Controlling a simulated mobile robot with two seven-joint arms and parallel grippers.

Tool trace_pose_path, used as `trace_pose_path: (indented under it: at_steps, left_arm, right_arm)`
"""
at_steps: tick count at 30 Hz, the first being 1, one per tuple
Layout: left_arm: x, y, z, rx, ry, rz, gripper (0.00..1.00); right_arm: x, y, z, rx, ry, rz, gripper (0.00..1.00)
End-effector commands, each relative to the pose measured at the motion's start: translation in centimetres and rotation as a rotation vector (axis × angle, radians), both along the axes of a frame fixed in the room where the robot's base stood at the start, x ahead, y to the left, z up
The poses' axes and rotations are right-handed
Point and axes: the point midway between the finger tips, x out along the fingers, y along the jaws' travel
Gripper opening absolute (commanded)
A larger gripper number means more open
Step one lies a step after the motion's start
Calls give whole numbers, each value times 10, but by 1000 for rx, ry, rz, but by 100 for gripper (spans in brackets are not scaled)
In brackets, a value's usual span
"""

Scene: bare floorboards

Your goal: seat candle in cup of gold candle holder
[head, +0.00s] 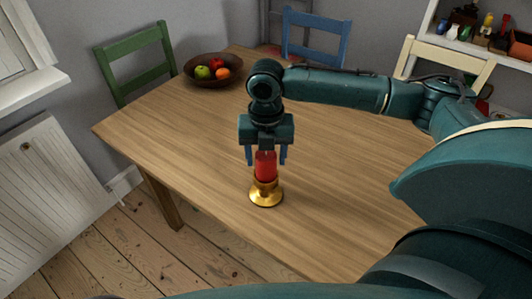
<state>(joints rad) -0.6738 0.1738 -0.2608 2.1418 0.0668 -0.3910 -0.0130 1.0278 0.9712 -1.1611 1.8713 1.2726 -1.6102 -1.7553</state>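A red candle (265,166) stands upright on the wooden table, its lower end at the top of the gold candle holder (265,194). It looks to be in the holder's cup, though its lower end is hidden. My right gripper (266,160) points down over the candle, with one blue finger on each side. Small gaps show between the fingers and the candle, so the gripper looks open around it. The candle's top is hidden under the gripper body. My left gripper is not in view.
The wooden table (185,130) is clear around the holder. A dark bowl (212,80) of fruit stands at its far left corner. Green (137,62), blue (316,38) and cream (447,62) chairs stand around it. A shelf (478,40) with small items is at the back right.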

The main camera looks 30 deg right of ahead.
Motion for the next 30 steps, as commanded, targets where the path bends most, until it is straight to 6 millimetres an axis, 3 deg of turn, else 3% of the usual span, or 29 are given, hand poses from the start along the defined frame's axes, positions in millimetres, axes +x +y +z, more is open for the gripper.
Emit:
trace_pose_path:
  at_steps: [3, 11, 14, 30]
  left_arm:
    - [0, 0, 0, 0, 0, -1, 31]
    - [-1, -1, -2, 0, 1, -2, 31]
    - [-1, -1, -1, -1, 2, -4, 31]
    - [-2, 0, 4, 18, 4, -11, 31]
  right_arm:
    - [0, 0, 0, 0, 0, 0, 66]
    - [0, 0, 1, 0, -2, 0, 66]
    - [1, 0, 10, 0, -5, 0, 66]
    - [1, 1, 112, 1, -4, 0, 66]
